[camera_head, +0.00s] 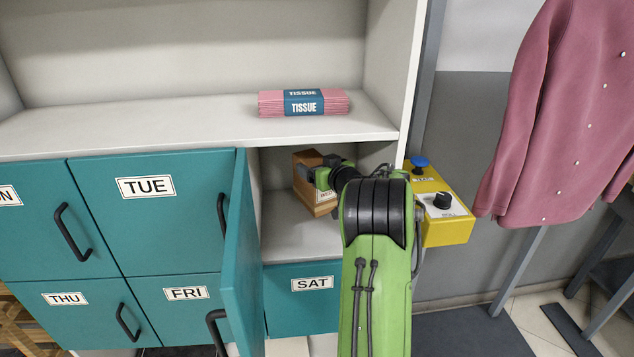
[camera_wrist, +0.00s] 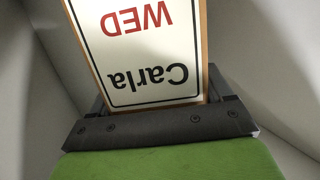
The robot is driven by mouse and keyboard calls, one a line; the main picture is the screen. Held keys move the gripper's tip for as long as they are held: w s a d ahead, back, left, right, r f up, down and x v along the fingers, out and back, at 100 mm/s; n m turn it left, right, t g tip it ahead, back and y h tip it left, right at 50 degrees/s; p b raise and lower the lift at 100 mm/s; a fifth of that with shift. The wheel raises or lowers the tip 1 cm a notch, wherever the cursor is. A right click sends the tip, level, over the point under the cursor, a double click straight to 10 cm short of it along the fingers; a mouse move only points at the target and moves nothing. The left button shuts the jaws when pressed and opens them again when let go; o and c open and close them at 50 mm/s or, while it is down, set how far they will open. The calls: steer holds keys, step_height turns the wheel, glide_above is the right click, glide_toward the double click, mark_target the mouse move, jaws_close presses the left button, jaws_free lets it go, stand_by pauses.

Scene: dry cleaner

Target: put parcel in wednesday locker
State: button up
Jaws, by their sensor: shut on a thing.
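The parcel (camera_head: 309,180) is a brown box with a white label. It is inside the open locker compartment to the right of TUE and above SAT. In the wrist view the parcel's label (camera_wrist: 140,50) reads "WED" and "Carla", upside down. My gripper (camera_head: 317,175) is shut on the parcel inside the compartment; the wrist view also shows my gripper (camera_wrist: 160,115) with its fingers either side of it. The open locker door (camera_head: 243,255) is teal and stands swung out on the left. My arm hides part of the opening. I cannot tell whether the parcel touches the locker floor (camera_head: 295,235).
Shut teal lockers TUE (camera_head: 100,210), THU (camera_head: 95,325), FRI (camera_head: 170,315) and SAT (camera_head: 300,310) surround the opening. A pink tissue pack (camera_head: 270,103) lies on the shelf above. A yellow control box (camera_head: 447,228) is close right of my arm. A pink coat (camera_head: 560,120) hangs further right.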

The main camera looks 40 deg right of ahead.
step_height(320, 180, down, 4)
steer(key=shift+s+a+f+b, duration=0.1)
steer(key=shift+f+b, duration=0.15)
steer(key=shift+b, duration=0.4)
steer(key=shift+w+f, duration=0.2)
steer(key=shift+f, duration=0.15)
steer(key=shift+r, duration=0.1)
steer(key=o, duration=1.7)
steer(key=b+v, duration=0.1)
steer(key=v, duration=1.1)
